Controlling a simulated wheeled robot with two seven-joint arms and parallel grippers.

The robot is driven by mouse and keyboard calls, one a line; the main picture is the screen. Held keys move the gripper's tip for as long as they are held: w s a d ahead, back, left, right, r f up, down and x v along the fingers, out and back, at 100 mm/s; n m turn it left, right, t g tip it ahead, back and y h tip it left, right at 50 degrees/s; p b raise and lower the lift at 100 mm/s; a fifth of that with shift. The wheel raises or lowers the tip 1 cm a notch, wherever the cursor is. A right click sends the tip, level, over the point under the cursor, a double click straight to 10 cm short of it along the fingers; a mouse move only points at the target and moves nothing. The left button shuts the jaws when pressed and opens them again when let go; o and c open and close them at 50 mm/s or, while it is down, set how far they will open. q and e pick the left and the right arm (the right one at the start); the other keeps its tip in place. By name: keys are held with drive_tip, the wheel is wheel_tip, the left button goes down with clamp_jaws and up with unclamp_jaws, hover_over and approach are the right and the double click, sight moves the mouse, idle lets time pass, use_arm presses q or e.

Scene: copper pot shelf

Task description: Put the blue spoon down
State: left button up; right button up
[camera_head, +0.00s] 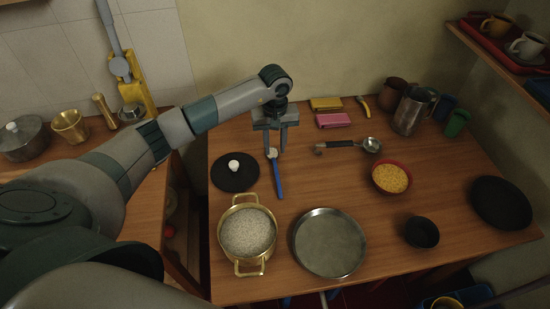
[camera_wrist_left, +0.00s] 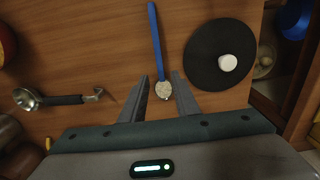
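The blue spoon (camera_head: 279,183) lies on the wooden table, right of the black lid. Its blue handle points toward the front of the table in the head view. In the left wrist view its pale, speckled bowl (camera_wrist_left: 163,89) shows near my fingertips, with the handle running upward. My left gripper (camera_head: 275,151) is above the bowl end of the spoon. In the left wrist view the fingers (camera_wrist_left: 160,80) stand apart, with gaps on both sides of the bowl. My right gripper is not in view.
A black lid with a white knob (camera_head: 235,172) lies left of the spoon. A brass pot of white grains (camera_head: 247,232) and a round metal pan (camera_head: 328,243) stand in front. A ladle (camera_head: 350,145) lies to the right. Bare table lies between the spoon and the red bowl (camera_head: 390,178).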

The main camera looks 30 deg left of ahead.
use_arm(q)
drive_tip(key=shift+r+b, duration=0.65)
drive_tip(key=shift+r, duration=1.75)
